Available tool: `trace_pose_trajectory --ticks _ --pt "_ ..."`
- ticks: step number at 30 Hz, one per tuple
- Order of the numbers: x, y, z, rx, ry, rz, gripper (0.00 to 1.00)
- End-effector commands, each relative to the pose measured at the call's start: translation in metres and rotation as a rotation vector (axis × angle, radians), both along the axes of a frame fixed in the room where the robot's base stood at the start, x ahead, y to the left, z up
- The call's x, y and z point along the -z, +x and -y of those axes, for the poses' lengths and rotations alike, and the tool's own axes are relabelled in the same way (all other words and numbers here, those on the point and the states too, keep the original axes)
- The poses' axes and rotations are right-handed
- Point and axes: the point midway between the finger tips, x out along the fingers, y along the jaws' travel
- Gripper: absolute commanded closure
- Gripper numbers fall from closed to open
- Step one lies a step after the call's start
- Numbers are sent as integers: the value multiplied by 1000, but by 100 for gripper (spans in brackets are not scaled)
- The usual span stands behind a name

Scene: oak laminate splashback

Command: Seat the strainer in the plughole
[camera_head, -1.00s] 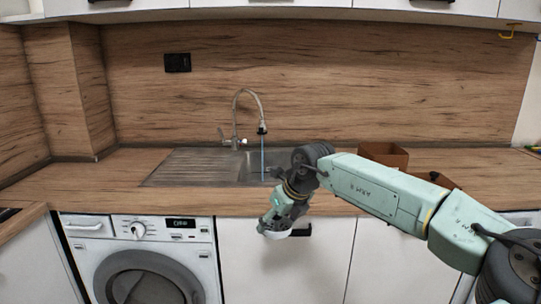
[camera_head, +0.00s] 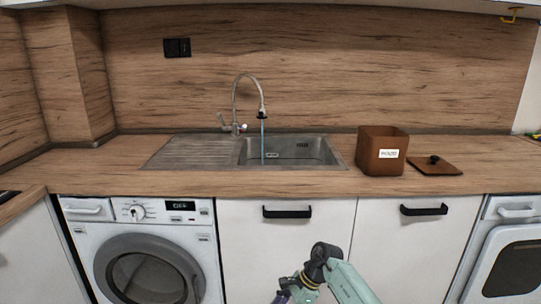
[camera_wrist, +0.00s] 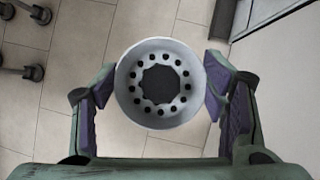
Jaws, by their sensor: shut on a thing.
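The strainer (camera_wrist: 181,112) is a pale round cup with a ring of small dark holes and a dark centre. In the wrist view it sits between the purple-padded fingers of my gripper (camera_wrist: 160,72), which is shut on it. Tiled floor shows beneath it. In the head view my gripper (camera_head: 290,297) is low in front of the cupboards, cut off by the bottom edge, and the strainer is out of sight there. The steel sink (camera_head: 340,162) is set in the counter above and behind. I cannot make out the plughole inside the basin.
A tap (camera_head: 236,100) stands behind the sink, with a thin blue stream falling into the basin. A brown box (camera_head: 372,155) with a label and a brown lid (camera_head: 436,168) with a dark knob lie right of the sink. The ribbed drainboard (camera_head: 193,153) is clear.

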Motion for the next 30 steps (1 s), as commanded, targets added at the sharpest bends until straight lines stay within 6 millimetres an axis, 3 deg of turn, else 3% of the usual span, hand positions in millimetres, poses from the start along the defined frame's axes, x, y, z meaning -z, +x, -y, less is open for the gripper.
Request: trace_pose_trajectory --ticks 1,3,9,14,24,30 --pt "30 -14 -9 -74 8 -8 71" --pt "59 -31 -16 -173 8 -6 71" --pt "114 -69 -34 -370 5 2 71" --pt "130 -84 -41 -468 -2 7 71" --pt "156 -117 -47 -1102 -21 20 71" --pt "163 -127 -40 -1318 1 6 71"
